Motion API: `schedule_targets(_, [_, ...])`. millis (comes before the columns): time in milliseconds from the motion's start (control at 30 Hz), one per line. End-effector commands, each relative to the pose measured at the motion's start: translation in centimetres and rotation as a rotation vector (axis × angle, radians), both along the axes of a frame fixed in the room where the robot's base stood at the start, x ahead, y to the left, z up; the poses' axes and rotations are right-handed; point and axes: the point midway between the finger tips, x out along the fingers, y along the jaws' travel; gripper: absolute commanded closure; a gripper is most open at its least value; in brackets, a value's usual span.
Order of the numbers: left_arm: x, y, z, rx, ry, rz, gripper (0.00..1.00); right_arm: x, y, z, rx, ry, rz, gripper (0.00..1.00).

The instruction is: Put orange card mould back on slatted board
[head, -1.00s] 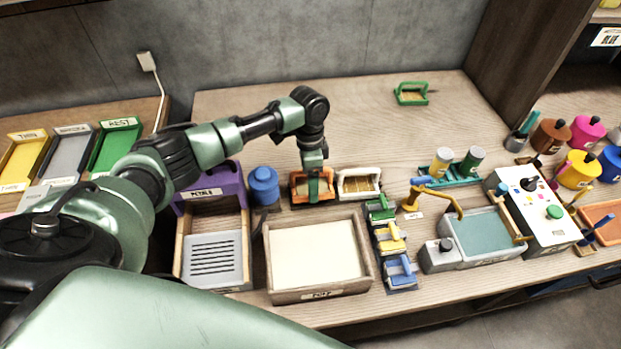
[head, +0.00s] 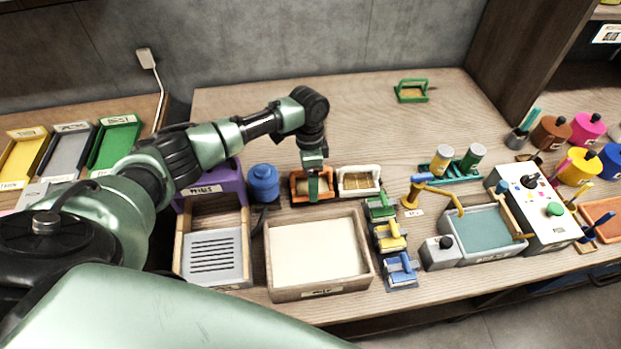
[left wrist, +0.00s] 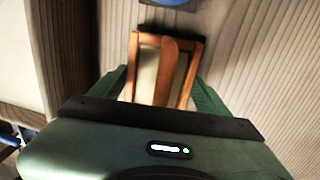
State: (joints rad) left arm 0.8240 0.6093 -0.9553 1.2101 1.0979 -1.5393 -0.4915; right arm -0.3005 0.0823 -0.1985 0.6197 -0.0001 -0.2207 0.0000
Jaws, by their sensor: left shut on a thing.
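The orange card mould (head: 300,187) is a small orange-brown frame with a pale mesh and a raised bar across it. It is behind the cream-filled tray, between a blue jar and a white-framed mould. My left gripper (head: 313,186) points down over it and is shut on it; the left wrist view shows the mould (left wrist: 148,72) between the green fingers (left wrist: 160,88). I cannot tell whether the mould touches the table. A grey board with dark slots (head: 213,258), which may be the slatted board, lies in a wooden tray at left. My right gripper is out of view.
The cream-filled tray (head: 318,292) is just in front. The blue jar (head: 263,183) and white mould (head: 358,181) are close on either side. Several small coloured moulds (head: 392,238) line the tray's right side. The back of the table is mostly clear, with a green mould (head: 411,92).

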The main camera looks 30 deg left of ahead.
Motion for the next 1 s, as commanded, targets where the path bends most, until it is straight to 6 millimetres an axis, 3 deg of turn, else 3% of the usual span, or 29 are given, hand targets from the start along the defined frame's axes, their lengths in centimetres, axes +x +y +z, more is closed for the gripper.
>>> schedule_targets(300, [0.0, 0.0, -0.2, 0.0, 0.0, 0.0, 0.64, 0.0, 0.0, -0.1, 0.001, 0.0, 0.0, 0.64])
schedule_targets(333, [0.0, 0.0, -0.2, 0.0, 0.0, 0.0, 0.15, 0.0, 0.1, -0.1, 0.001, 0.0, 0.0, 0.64])
schedule_targets(400, [0.0, 0.0, -0.2, 0.0, 0.0, 0.0, 0.0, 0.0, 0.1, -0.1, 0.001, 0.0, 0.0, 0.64])
schedule_targets(733, [0.2, 0.0, 0.5, 0.0, -0.003, -0.001, 0.0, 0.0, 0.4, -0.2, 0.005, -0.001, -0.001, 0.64])
schedule_targets(1000, [0.7, 0.4, 4.8, 0.0, -0.003, -0.001, 0.0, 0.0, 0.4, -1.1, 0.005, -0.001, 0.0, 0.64])
